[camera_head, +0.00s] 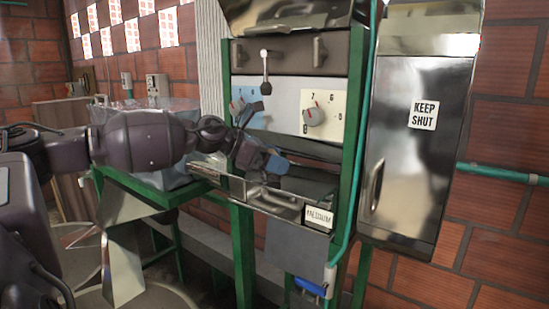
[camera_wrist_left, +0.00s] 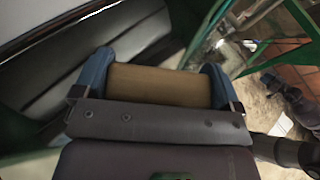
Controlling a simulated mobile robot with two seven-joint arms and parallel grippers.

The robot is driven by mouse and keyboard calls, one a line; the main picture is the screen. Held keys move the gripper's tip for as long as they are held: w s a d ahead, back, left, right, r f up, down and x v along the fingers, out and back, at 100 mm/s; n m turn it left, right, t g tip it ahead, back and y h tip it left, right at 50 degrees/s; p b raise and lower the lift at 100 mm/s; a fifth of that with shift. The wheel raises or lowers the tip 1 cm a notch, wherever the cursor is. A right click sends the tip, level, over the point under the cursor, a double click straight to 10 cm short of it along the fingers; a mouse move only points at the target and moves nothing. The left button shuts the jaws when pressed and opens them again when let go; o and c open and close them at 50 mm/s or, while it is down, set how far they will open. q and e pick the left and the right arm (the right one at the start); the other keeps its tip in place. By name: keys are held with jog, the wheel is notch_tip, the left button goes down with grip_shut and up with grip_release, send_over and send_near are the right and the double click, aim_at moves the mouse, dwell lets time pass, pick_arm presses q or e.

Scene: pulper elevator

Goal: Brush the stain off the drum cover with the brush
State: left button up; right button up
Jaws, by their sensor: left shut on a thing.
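My left gripper (camera_head: 266,161) reaches in from the left, in front of the machine and just above its shiny metal tray (camera_head: 262,197). In the left wrist view its blue fingers (camera_wrist_left: 157,80) are shut on a tan block, which looks like the brush's wooden handle (camera_wrist_left: 160,86). The bristles are hidden, and I cannot make out the brush in the head view. A shiny metal cover (camera_head: 290,14) sits at the top of the machine; I cannot tell whether it is the drum cover. No stain is clear. My right gripper is not in view.
A panel with a knob (camera_head: 314,117) and a lever (camera_head: 265,75) stands behind the gripper. Green posts (camera_head: 243,255) frame the machine. A metal cabinet marked KEEP SHUT (camera_head: 400,150) stands to the right. A blue handle (camera_head: 310,288) is low below the tray.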

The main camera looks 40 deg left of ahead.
pick_arm(q)
jog(key=shift+w+d+f+b, duration=0.15)
jog(key=shift+d+b, duration=0.35)
jog(key=shift+d, duration=0.8)
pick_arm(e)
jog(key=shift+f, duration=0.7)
pick_arm(q)
jog(key=shift+w+d+b, duration=0.2)
jog(key=shift+d+b, duration=0.8)
jog(key=shift+d, duration=0.35)
jog(key=shift+w+d+b, duration=0.2)
jog(key=shift+d+b, duration=1.2)
jog(key=shift+b, duration=0.1)
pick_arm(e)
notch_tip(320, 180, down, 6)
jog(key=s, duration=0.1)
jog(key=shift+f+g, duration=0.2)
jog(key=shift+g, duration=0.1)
pick_arm(q)
jog(key=shift+w+d+b, duration=0.2)
jog(key=shift+d+b, duration=1.1)
jog(key=shift+b, duration=0.4)
jog(key=shift+s, duration=0.1)
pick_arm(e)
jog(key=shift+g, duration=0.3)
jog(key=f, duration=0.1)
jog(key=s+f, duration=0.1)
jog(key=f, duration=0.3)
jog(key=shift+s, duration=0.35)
